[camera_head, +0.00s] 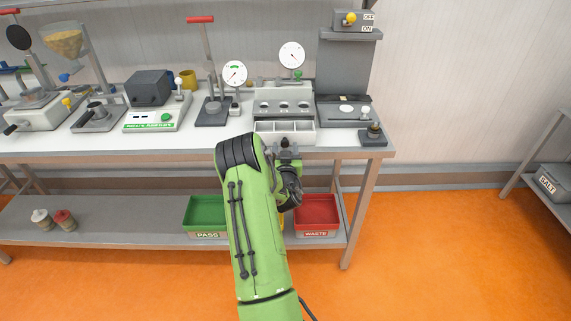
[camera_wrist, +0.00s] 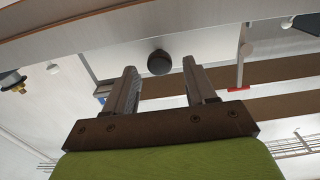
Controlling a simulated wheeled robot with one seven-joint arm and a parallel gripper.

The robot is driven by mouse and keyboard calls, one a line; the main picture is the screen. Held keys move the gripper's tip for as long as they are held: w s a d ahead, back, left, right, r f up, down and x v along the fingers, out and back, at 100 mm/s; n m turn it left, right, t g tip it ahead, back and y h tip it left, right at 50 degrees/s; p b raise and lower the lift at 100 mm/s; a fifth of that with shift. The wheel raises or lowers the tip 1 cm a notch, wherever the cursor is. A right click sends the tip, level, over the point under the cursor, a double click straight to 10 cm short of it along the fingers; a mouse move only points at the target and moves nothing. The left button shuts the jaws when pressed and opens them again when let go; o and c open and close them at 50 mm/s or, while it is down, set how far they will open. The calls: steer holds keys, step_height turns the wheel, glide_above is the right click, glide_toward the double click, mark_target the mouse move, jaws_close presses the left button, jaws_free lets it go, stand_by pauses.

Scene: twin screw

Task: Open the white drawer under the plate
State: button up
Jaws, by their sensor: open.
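The white drawer (camera_head: 262,139) is at the front of the grey unit whose plate (camera_head: 264,107) has several round holes. The drawer's divided white compartments show from above, so it stands at least partly out. My gripper (camera_head: 287,157) is at the drawer's front, partly hidden by my green arm. In the wrist view, my gripper (camera_wrist: 159,66) is open, its two fingers apart. A dark round knob (camera_wrist: 160,61) shows between the fingertips, with space on both sides. I cannot tell how deep the knob lies between them.
A grey stand (camera_head: 346,80) is right of the unit, with a small dark device (camera_head: 373,135) at the table corner. Two dial gauges (camera_head: 291,55) stand behind. A green PASS bin (camera_head: 203,214) and red WASTE bin (camera_head: 318,213) sit on the lower shelf.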

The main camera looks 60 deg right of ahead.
steer(key=b+v, duration=0.6)
steer(key=v, duration=0.7)
steer(key=shift+s+a, duration=0.2)
steer(key=shift+a, duration=0.15)
steer(key=w+a+r+n+t+y+p, duration=0.15)
steer(key=w+a+r+y+p, duration=0.25)
steer(key=w+a+r, duration=0.5)
steer(key=w+a+r+n+y+p, duration=0.25)
steer(key=a+r+y, duration=0.2)
steer(key=a, duration=0.65)
steer(key=s+a+r+n+g+y+p, duration=0.1)
steer(key=a+r+n+y, duration=0.1)
steer(key=a, duration=0.4)
steer(key=s+a+r+n+y+p, duration=0.1)
steer(key=s+a+n+y, duration=0.15)
steer(key=a, duration=0.35)
steer(key=s+a+r+n+g+y+p, duration=0.1)
steer(key=s+a+r+n+g+y, duration=0.1)
steer(key=s+a, duration=0.7)
steer(key=shift+s+a+n+g+y+p, duration=0.15)
steer(key=shift+s+n+g+y+p, duration=0.3)
steer(key=shift+s+n, duration=0.6)
